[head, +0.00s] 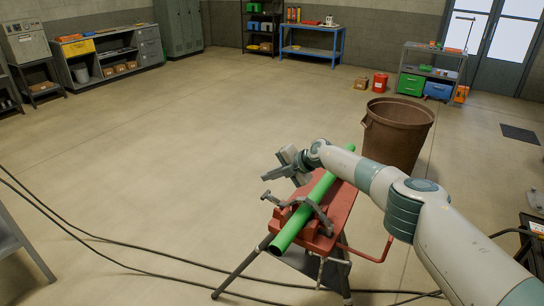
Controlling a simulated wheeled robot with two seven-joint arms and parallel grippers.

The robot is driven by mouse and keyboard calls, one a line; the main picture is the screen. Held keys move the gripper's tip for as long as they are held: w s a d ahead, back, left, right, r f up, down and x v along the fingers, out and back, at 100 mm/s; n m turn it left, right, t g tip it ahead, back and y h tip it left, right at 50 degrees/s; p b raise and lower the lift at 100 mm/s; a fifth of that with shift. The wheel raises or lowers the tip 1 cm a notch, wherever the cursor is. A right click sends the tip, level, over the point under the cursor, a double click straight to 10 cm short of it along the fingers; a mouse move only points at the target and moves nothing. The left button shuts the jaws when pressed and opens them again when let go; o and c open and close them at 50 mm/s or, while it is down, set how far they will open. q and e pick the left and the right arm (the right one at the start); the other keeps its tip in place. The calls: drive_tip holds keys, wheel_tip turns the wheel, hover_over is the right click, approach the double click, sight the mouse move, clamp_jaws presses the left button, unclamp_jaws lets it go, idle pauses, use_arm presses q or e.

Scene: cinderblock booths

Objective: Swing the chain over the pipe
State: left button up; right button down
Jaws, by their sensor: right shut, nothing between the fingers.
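A green pipe (286,232) lies slantwise along the top of a red vise stand (340,207) with dark legs. A dark grey chain-like piece (306,200) crosses over the pipe near its middle. One end juts out to the left of the pipe, and the other bends down on its right side. Separate links are too small to make out. My right gripper (271,176) is shut and empty, to the left of the pipe's far half and just above the chain's left end. Whether it touches the chain I cannot tell. My left gripper is not in view.
A brown bin (396,135) stands close behind the stand on the right. A red handle (375,252) sticks out at the stand's right. Black cables (130,262) run across the floor by its legs.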

use_arm(q)
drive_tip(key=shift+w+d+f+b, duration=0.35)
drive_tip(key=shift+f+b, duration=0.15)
drive_tip(key=shift+b, duration=0.2)
use_arm(e)
wheel_tip(320, 180, up, 7)
drive_tip(key=d, duration=0.2)
drive_tip(key=shift+s, duration=0.3)
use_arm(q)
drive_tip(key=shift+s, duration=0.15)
use_arm(e)
drive_tip(key=shift+d, duration=0.1)
